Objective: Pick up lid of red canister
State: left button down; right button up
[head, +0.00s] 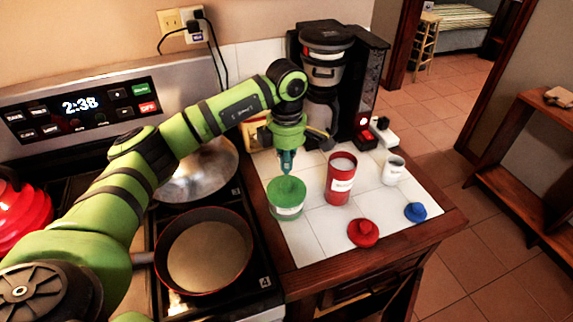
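The red canister (340,180) stands upright and uncovered on the white tiled counter, with pale contents at its top. The red lid (363,233) lies on the counter in front of it, near the wooden edge, with its knob up. My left gripper (287,168) points down just above the green lid (286,188) of the green canister (286,207), left of the red canister and away from the red lid. Its fingers look close together; whether they touch the green lid's knob cannot be told. My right gripper is out of view.
A blue lid (415,212) lies right of the red lid, and a small white canister (394,170) stands behind it. A coffee maker (322,70) is at the back. A pan (209,252) and a silver lid (200,170) are on the stove at left.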

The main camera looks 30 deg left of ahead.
aim_at(363, 233)
jog(key=k+l, duration=0.5)
jog(key=k, duration=0.15)
jog(key=k+l, duration=0.5)
jog(key=k, duration=0.2)
